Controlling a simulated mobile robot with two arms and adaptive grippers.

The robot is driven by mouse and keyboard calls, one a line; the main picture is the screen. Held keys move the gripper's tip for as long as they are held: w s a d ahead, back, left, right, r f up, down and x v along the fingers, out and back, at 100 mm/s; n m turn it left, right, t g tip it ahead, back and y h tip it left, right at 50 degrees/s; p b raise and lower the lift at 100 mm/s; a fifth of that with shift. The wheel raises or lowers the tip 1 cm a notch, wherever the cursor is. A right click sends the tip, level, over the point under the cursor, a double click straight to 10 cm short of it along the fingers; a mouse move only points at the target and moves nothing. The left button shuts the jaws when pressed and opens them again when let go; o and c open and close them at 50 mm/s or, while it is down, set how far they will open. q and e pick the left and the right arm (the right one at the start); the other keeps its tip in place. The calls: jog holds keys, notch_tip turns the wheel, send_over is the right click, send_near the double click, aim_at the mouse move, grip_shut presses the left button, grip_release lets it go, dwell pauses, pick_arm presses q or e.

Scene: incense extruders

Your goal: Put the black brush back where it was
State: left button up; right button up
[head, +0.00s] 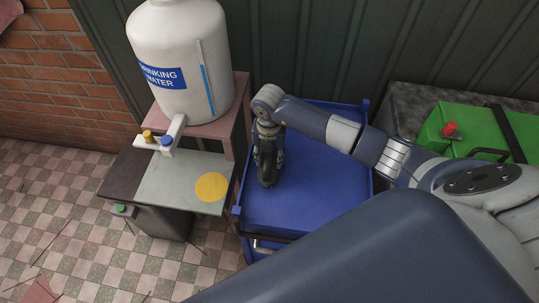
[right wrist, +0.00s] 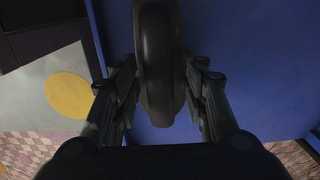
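The black brush (head: 267,170) is a dark, rounded, elongated piece at the blue cart's top, towards its left side. In the right wrist view the brush (right wrist: 159,62) runs up the middle of the picture. My right gripper (head: 268,150) points down over the cart top. Its two fingers (right wrist: 160,80) lie close along both sides of the brush and look shut on it. Whether the brush touches the cart top cannot be told. Part of the brush is hidden by the fingers and the picture edge. My left gripper is not in view.
The blue cart (head: 310,200) has a raised rim and a mostly bare top. A white drinking water tank (head: 180,50) with a tap stands left of it. Below is a grey plate with a yellow disc (head: 211,187). A green box (head: 470,125) stands at right.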

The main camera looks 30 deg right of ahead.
jog(key=shift+r, duration=0.2)
jog(key=shift+w+r, duration=0.1)
jog(key=shift+r, duration=0.25)
notch_tip(320, 180, up, 10)
jog(key=shift+a+f+b, duration=0.1)
jog(key=shift+f+b, duration=0.05)
jog(key=shift+b, duration=0.9)
jog(key=shift+s+r, duration=0.25)
jog(key=shift+r, duration=0.5)
